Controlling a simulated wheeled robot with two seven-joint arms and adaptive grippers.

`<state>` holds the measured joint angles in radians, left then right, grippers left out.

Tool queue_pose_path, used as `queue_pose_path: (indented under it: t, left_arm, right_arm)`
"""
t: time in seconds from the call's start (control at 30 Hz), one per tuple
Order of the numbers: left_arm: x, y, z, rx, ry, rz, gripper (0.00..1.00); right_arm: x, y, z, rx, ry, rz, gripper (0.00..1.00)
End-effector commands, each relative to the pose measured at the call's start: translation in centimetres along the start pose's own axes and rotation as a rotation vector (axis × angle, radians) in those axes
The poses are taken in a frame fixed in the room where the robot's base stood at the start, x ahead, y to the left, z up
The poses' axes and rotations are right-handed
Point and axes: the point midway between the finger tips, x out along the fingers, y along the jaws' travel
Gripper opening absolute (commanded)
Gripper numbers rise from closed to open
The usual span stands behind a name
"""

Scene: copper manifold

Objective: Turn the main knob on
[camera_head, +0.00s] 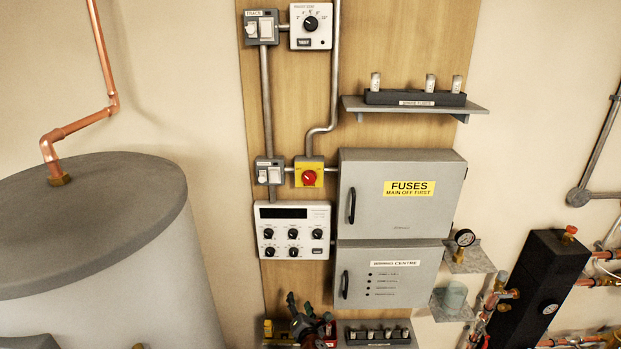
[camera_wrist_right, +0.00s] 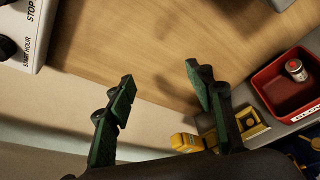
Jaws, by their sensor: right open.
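The red rotary knob (camera_head: 309,177) sits on a yellow square box on the wooden board, left of the FUSES cabinet. I take it to be the main knob; its on and off marks are too small to read. My right gripper (camera_head: 306,309) is well below it, near the lower shelf, apart from the knob. In the right wrist view its green-padded fingers (camera_wrist_right: 160,84) are spread, with nothing between them. The knob is not in the wrist view. My left gripper is not in view.
The grey FUSES cabinet (camera_head: 398,220) and wiring-centre cabinet (camera_head: 395,285) stand right of the knob. A white control panel (camera_head: 292,243) with several dials hangs between knob and gripper. A red tray (camera_wrist_right: 262,84) lies right of the fingers. A tank (camera_head: 100,270) is at left.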

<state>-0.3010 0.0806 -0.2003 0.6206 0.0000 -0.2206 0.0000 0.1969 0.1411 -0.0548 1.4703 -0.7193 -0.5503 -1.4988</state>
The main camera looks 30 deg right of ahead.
Motion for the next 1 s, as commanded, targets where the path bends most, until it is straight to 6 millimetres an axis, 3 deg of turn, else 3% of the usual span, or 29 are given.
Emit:
queue_pose_path:
  t: [0.03,0.1,0.2,0.3,0.4,0.5,0.6,1.0]
  left_arm:
    - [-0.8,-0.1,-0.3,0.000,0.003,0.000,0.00]
    - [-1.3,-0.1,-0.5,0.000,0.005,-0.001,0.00]
    - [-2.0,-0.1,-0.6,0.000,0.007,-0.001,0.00]
    - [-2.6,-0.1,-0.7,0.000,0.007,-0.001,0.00]
    - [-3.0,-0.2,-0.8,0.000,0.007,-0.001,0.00]
    - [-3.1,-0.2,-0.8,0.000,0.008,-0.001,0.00]
    - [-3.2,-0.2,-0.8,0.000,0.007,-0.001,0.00]
    - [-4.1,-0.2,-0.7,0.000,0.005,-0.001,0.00]
  right_arm:
    - [-0.8,4.9,5.0,-0.091,-0.081,0.050,0.49]
    - [-2.5,10.2,11.1,-0.229,-0.197,0.089,0.49]
    - [-6.2,16.6,19.1,-0.403,-0.366,0.110,0.49]
    - [-10.2,21.1,25.4,-0.537,-0.513,0.096,0.49]
    - [-13.6,23.9,29.7,-0.627,-0.623,0.069,0.49]
    - [-15.8,25.3,32.2,-0.681,-0.689,0.044,0.49]
    - [-16.6,26.0,33.5,-0.705,-0.719,0.029,0.49]
    - [-12.4,27.5,36.9,-0.707,-0.720,0.028,0.49]
